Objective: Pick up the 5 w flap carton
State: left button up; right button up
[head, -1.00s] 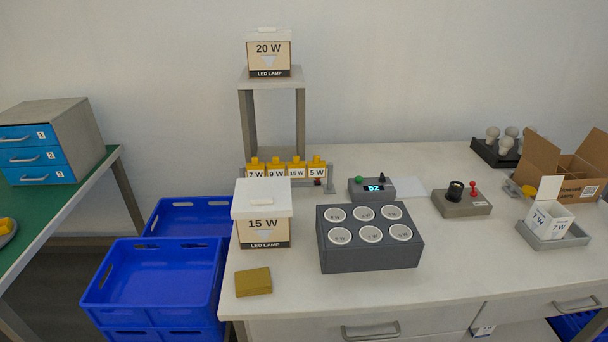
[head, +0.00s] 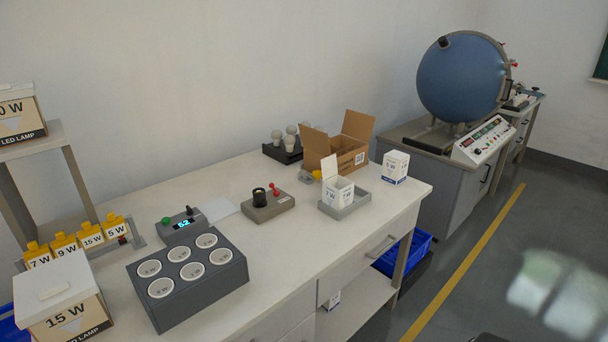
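A small white carton (head: 395,167) stands upright and closed at the right end of the white bench, just right of the grey tray. Its small label appears to read 5 W. A second white carton (head: 338,190), marked 7 W, stands in the grey tray (head: 352,208) with its flap raised. Neither of my grippers shows in the head view.
An open brown box (head: 352,155) stands behind the tray. A control box with a black socket (head: 268,203), a grey block with several round holes (head: 190,275) and a 15 W box (head: 65,305) stand further left. A blue sphere (head: 462,80) is on another bench. Floor at right is clear.

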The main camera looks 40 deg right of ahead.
aim_at(394, 172)
jog(key=z, duration=1.95)
jog(key=i+l, duration=0.1)
jog(key=l, duration=0.1)
